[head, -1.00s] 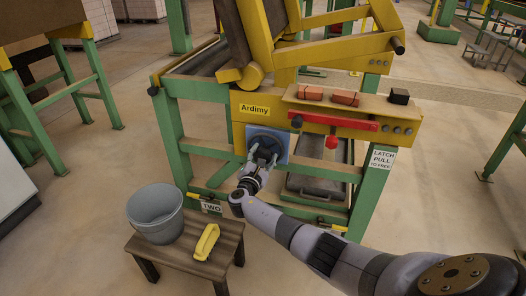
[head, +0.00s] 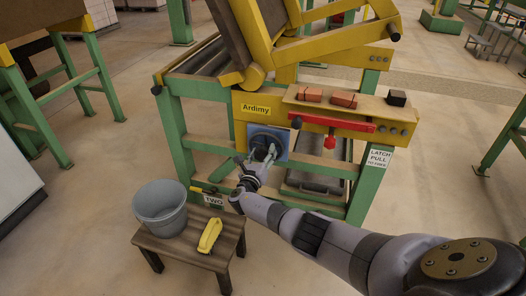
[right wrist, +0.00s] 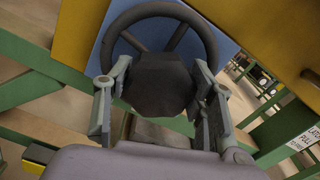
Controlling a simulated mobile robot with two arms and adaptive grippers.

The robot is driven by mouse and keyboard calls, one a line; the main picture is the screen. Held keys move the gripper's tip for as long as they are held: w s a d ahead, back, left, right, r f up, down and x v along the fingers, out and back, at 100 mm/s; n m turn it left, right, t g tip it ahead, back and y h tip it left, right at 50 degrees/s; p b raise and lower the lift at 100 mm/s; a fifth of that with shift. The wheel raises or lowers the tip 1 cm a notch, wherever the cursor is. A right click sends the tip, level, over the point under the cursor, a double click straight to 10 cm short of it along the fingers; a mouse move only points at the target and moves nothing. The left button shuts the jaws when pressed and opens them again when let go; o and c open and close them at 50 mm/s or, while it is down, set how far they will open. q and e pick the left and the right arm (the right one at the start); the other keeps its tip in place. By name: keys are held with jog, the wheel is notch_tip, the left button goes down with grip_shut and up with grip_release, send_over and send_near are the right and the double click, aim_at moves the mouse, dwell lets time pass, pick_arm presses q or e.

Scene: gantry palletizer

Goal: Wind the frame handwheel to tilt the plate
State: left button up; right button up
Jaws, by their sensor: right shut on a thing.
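The dark handwheel (head: 265,146) sits on a blue square panel (head: 282,134) on the front of the green and yellow frame. In the right wrist view the handwheel (right wrist: 160,14) fills the top, with a dark knob-like part (right wrist: 160,85) in front of it. My right gripper (head: 262,157) is at the wheel, and in the right wrist view its two fingers (right wrist: 158,95) stand either side of that dark part, shut on it. The brown plate (head: 244,40) with its yellow bracket stands steeply tilted above the rollers. My left gripper is not in view.
A red bar with a red knob (head: 330,141) and a latch sign (head: 381,160) are right of the wheel. Bricks (head: 310,94) lie on the ledge above. A bench (head: 190,248) with a grey bucket (head: 160,208) and a yellow object (head: 210,236) stands in front, at left.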

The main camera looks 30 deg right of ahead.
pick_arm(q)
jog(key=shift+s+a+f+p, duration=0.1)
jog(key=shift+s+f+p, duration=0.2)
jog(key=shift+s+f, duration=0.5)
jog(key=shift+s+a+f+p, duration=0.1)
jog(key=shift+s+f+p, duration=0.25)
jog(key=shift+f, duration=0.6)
pick_arm(e)
jog(key=shift+f+n, duration=0.1)
jog(key=shift+n, duration=2.2)
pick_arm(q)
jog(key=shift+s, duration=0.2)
pick_arm(e)
jog(key=shift+w, duration=0.1)
jog(key=o, duration=1.1)
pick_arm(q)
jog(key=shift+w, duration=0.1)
pick_arm(e)
jog(key=shift+o, duration=0.2)
jog(key=v, duration=1.2)
